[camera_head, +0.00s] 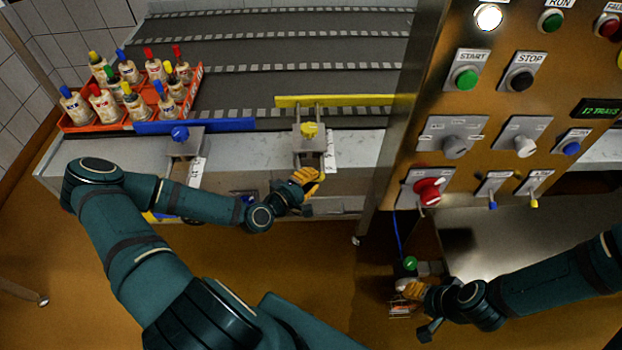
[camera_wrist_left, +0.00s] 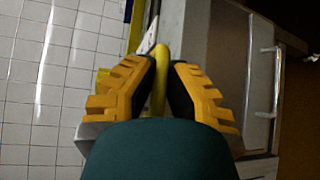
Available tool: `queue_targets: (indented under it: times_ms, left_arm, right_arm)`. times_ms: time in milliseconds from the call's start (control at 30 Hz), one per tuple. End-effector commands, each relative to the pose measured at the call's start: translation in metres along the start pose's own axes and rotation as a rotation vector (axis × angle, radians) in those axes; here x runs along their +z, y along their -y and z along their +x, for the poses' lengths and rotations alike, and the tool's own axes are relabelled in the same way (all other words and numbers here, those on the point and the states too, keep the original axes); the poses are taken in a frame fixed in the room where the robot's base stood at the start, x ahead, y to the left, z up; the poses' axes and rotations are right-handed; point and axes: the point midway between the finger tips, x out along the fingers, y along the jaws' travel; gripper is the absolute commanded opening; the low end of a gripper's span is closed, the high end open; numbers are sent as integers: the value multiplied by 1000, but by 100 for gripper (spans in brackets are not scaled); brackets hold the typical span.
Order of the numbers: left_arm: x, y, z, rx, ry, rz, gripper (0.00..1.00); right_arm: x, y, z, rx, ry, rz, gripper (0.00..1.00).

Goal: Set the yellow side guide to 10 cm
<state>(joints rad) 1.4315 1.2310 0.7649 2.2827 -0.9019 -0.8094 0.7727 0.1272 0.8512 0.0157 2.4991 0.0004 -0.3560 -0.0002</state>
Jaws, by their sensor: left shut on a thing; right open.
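The yellow side guide (camera_head: 350,100) is a long bar along the near edge of the conveyor. The scale marks are too small to read. My left gripper (camera_head: 310,178) is at the near end of the bracket, shut on the yellow handle (camera_wrist_left: 160,72), which lies between its fingers in the left wrist view (camera_wrist_left: 163,85). My right gripper (camera_head: 408,290) is open, low beside the control cabinet.
The control panel (camera_head: 480,105) rises on the right. A green-topped device (camera_head: 410,264) is near my right gripper.

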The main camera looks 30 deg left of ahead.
Motion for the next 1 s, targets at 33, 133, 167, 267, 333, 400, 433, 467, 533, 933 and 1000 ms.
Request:
queue_targets:
  times_ms: [33, 133, 167, 267, 333, 400, 433, 467, 533, 933, 1000]
  left_arm:
    - [1, 1, 0, -3, 2, -2, 0]
    - [1, 1, 0, -3, 3, -2, 0]
    - [1, 1, 0, -3, 3, -2, 0]
    - [1, 1, 0, -3, 3, -2, 43]
    - [1, 1, 0, -3, 3, -1, 43]
    - [1, 1, 0, -2, 3, -1, 43]
    - [1, 1, 0, -2, 3, -1, 43]
    - [1, 1, 0, -2, 3, -1, 43]
    - [1, 1, 0, -2, 2, -1, 43]
    - [0, 1, -52, -4, -2, -2, 43]
    - [-1, 1, -66, -4, -2, -1, 43]
  right_arm:
    - [0, 0, 0, 0, 0, 0, 47]
    - [0, 0, 0, 0, 0, 0, 47]
    - [0, 0, 0, 0, 0, 0, 47]
    - [0, 0, 0, 0, 0, 0, 47]
    - [0, 0, 0, 0, 0, 0, 47]
    - [0, 0, 0, 0, 0, 0, 47]
    - [0, 0, 0, 0, 0, 0, 47]
    - [0, 0, 0, 0, 0, 0, 47]
    - [0, 0, 0, 0, 0, 0, 47]
    - [0, 0, 0, 0, 0, 0, 47]
    - [0, 0, 0, 0, 0, 0, 47]
